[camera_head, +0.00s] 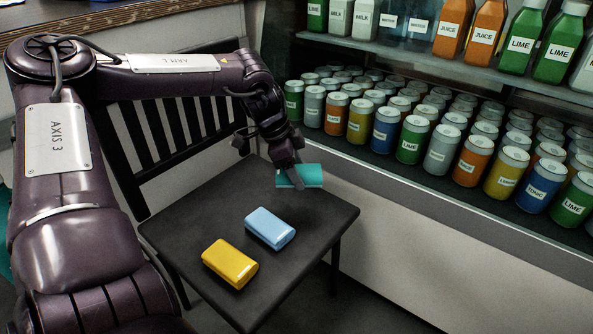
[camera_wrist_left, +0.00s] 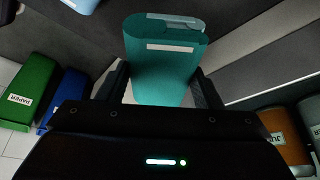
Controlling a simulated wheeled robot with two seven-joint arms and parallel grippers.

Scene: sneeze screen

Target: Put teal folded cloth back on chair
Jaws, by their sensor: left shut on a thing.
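My left gripper (camera_head: 291,172) is shut on the teal folded cloth (camera_head: 305,176). In the left wrist view the cloth (camera_wrist_left: 163,62) sits between the two fingers (camera_wrist_left: 160,85), its far end sticking out past them. In the head view it overlaps the far right edge of the black chair (camera_head: 315,222); I cannot tell whether it touches the seat or hangs above it. My right gripper is not in view.
A light blue folded cloth (camera_head: 270,228) and a yellow one (camera_head: 230,263) lie on the seat. The chair's slatted back (camera_head: 165,135) stands at the left. A refrigerated shelf with cans (camera_head: 440,150) and bottles (camera_head: 490,30) runs along the right. The wrist view shows a green bin (camera_wrist_left: 30,88).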

